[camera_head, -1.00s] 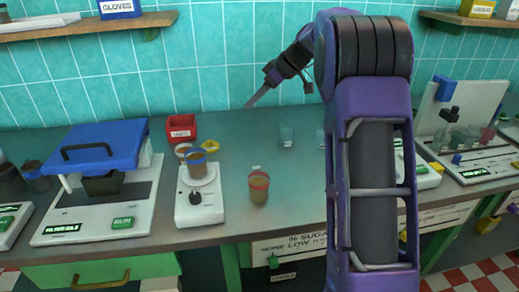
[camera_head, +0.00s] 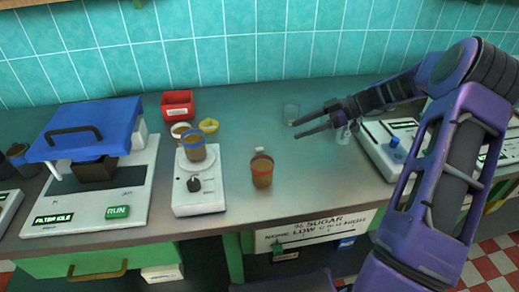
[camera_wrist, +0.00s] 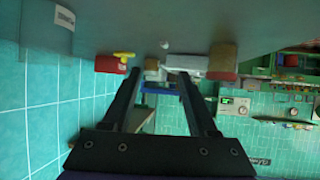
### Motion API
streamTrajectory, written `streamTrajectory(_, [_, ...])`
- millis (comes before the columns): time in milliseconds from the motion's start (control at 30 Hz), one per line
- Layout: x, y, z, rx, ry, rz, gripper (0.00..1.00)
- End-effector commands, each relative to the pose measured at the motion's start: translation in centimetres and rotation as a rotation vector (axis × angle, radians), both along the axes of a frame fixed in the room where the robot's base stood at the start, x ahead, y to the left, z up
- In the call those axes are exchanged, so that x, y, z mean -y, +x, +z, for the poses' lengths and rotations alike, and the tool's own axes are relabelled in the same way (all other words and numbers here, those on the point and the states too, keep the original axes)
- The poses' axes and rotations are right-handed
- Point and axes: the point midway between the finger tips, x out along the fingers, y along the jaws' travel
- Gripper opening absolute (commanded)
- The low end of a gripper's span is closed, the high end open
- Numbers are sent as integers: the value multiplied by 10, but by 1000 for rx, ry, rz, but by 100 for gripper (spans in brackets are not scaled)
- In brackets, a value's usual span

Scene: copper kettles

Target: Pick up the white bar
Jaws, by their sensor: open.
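A small white piece (camera_head: 259,150), the only thing that looks like the white bar, lies on the counter just behind the red-rimmed brown cup (camera_head: 262,174). The cup partly hides it, so its full shape cannot be told. A small pale spot (camera_wrist: 164,44) in the wrist view may be the same piece. My gripper (camera_head: 298,129) is open and empty above the counter, to the right of the white piece and apart from it. Its fingers point left. In the wrist view the spread fingers (camera_wrist: 160,75) have nothing held between them.
A blue-lidded machine (camera_head: 90,127) is at left. The middle counter is mostly clear.

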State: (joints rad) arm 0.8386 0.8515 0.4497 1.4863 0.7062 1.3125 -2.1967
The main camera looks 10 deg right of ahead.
Motion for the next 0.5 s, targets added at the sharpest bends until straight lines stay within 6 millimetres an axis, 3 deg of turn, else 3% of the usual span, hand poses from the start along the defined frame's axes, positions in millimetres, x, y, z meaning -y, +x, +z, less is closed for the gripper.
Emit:
streamTrajectory(233, [-45, 8, -25, -1, -1, 2, 59])
streamTrajectory(500, [-61, 11, -35, -1, -1, 0, 59])
